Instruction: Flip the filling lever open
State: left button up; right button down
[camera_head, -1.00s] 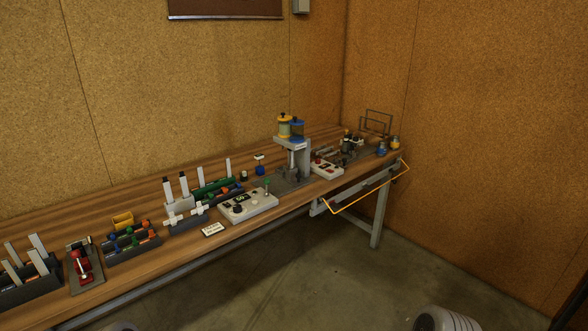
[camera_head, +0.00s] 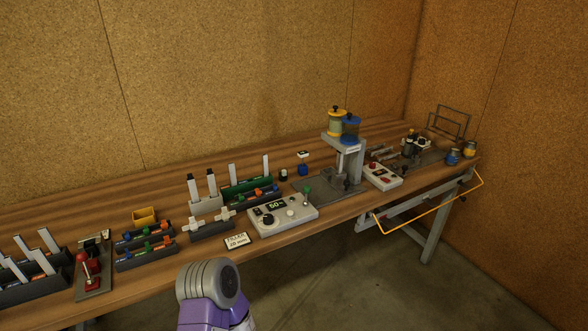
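A filling station stands on the wooden bench, with a yellow-capped container (camera_head: 336,122) and a blue-capped container (camera_head: 350,128) on top of a grey stand (camera_head: 347,160). In front of it is a pale control box (camera_head: 282,215) with a display, a dark knob and a white button. A small upright lever with a green knob (camera_head: 306,191) stands at the box's back right; I cannot tell for sure that it is the filling lever. A purple and grey part of my arm shows at the bottom centre. Neither gripper is in view.
A small printed sign (camera_head: 236,241) lies at the bench's front edge. Racks of coloured parts (camera_head: 145,247) and a red clamp-like device (camera_head: 88,268) fill the left. A second box with red buttons (camera_head: 382,176) is right of the station.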

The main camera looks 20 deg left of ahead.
aim_at(307, 189)
jog(key=u, duration=0.65)
jog(key=i, duration=0.65)
jog(key=u, duration=0.75)
